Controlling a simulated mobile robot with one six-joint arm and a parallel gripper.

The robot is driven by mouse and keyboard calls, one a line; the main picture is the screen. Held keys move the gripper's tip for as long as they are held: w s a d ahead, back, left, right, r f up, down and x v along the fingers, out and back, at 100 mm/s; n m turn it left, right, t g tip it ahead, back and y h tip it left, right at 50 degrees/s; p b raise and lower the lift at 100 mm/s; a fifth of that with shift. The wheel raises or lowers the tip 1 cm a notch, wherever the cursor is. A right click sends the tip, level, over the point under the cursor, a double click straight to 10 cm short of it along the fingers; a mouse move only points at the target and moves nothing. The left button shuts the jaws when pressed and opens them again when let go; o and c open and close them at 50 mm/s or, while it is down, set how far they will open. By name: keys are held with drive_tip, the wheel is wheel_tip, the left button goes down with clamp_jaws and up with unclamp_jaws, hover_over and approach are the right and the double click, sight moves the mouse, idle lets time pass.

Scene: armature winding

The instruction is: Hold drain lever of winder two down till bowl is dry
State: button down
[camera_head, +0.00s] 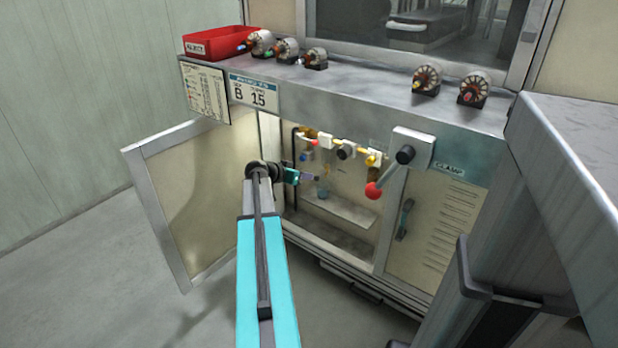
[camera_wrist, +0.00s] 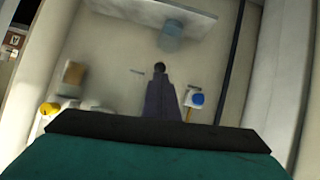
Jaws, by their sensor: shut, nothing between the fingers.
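My gripper (camera_head: 312,179) is shut and empty, reaching into the open cabinet; its dark closed fingers show in the wrist view (camera_wrist: 160,90). A small translucent bluish cup or bowl (camera_head: 323,190) stands near the fingertips, above a pale shelf; a bluish vessel shows ahead of the fingers in the wrist view (camera_wrist: 172,38). I cannot tell whether it holds liquid. A brown bowl (camera_head: 374,173) hangs further right under a yellow fitting. In the wrist view a blue round knob (camera_wrist: 196,98) lies just right of the fingers. No part is clearly legible as winder two's drain lever.
The cabinet door (camera_head: 185,195) stands open at left. Several armatures and a red reject bin (camera_head: 213,43) stand on the top ledge. A pale shelf (camera_head: 340,209) crosses the cabinet below the fittings.

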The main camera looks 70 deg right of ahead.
drive_tip(key=v, duration=0.7)
drive_tip(key=shift+r, duration=0.15)
drive_tip(key=shift+a, duration=0.1)
drive_tip(key=w+a+f+n+t+y+p, duration=0.1)
drive_tip(key=w+a+f+n+p, duration=0.2)
drive_tip(key=w+a+f, duration=0.35)
drive_tip(key=w+a+f+n+t+y+p, duration=0.2)
drive_tip(key=w+a+f+n+p, duration=0.15)
drive_tip(key=w+a, duration=0.45)
drive_tip(key=w+a+f+n+y+p, duration=0.1)
drive_tip(key=w+a+f+n+p, duration=0.2)
drive_tip(key=a, duration=0.8)
drive_tip(key=w+a+f+n+y+p, duration=0.1)
drive_tip(key=a+f+n+y+p, duration=0.3)
drive_tip(key=a, duration=0.8)
drive_tip(key=s+a+f+n+p, duration=0.2)
drive_tip(key=s+a+p, duration=0.1)
drive_tip(key=a, duration=0.7)
drive_tip(key=s+a+f+n+p, duration=0.1)
drive_tip(key=s+a+f+p, duration=0.15)
drive_tip(key=a, duration=0.85)
drive_tip(key=s+a+n+g+y+p, duration=0.2)
drive_tip(key=s+a+n+p, duration=0.3)
drive_tip(key=s+a, duration=0.5)
drive_tip(key=a+g, duration=0.1)
drive_tip(key=a, duration=0.3)
drive_tip(key=shift+s+r+y, duration=0.15)
drive_tip(key=shift+s+y, duration=0.15)
drive_tip(key=shift+s, duration=0.05)
drive_tip(key=shift+a, duration=0.1)
